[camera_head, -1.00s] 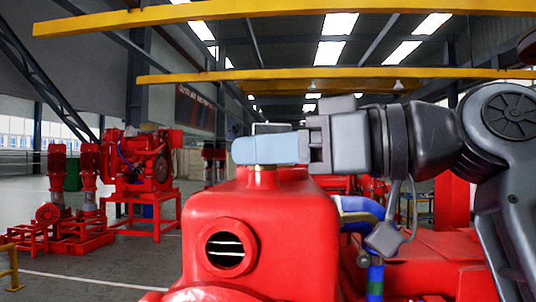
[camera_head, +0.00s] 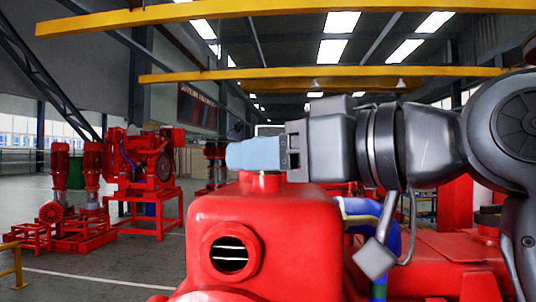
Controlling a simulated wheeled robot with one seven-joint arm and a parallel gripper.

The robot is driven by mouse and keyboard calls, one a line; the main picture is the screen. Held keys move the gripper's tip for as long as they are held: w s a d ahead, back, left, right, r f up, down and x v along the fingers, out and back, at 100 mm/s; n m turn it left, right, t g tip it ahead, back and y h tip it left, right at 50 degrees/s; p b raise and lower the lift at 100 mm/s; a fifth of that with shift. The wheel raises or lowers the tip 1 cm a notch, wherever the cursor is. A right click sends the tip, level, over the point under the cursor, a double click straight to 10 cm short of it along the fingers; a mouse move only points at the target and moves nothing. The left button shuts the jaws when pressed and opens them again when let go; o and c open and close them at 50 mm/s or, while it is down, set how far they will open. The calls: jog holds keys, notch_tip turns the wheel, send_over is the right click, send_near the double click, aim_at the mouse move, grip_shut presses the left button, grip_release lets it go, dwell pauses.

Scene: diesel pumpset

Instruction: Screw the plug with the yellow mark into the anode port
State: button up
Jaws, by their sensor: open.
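My gripper (camera_head: 254,154) has light blue fingers and is at the top of the red tank of the pumpset (camera_head: 325,225). The fingers point left, just above a short red neck (camera_head: 260,182) on the tank's top. One finger hides the other from this side, so the gap between them does not show. A round flanged opening (camera_head: 229,255) faces me on the tank's front. I cannot tell which opening is the anode port.
Blue pipework (camera_head: 388,230) runs right of the tank, under my arm. Other red pump units (camera_head: 145,165) stand on the floor at the left, well away. A yellow rail (camera_head: 12,262) is at the lower left. The space left of the tank is clear.

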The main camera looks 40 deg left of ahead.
jog(key=n+g, duration=0.1)
jog(key=g, duration=0.1)
jog(key=shift+w+n+g, duration=0.15)
jog(key=shift+n+g, duration=0.25)
jog(key=n+g+h, duration=0.1)
jog(key=n+g, duration=0.1)
jog(key=g, duration=0.1)
jog(key=n+g+h, duration=0.1)
jog(key=n+g, duration=0.1)
jog(key=g, duration=0.1)
jog(key=shift+d, duration=0.1)
jog(key=shift+c, duration=0.2)
grip_shut()
